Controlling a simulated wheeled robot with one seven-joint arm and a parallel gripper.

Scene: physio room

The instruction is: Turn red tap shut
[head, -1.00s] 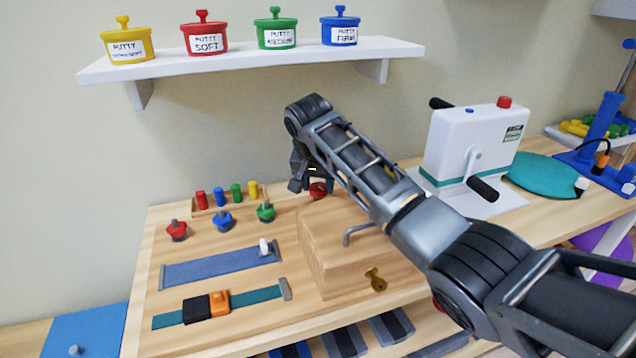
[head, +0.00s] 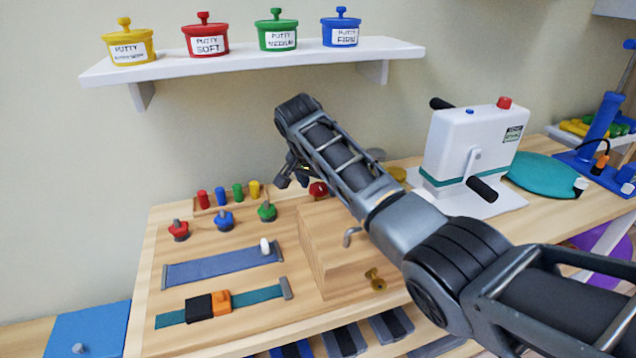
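The red tap (head: 317,189) is a small round red knob at the back of the wooden board, by the top of the wooden block. My arm's forearm hides part of it and whatever it is mounted on. My gripper (head: 292,172) hangs down just left of and above the red tap. Dark finger parts show, apart from the tap in the picture. The view is too small and partly covered to tell how wide the fingers are.
A wooden block (head: 328,250) carries a metal lever (head: 350,236) and a brass key (head: 375,279). Red, blue and green star knobs (head: 224,220) and coloured pegs (head: 237,192) lie left. A white crank machine (head: 468,150) stands right. A shelf (head: 250,62) with putty pots hangs above.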

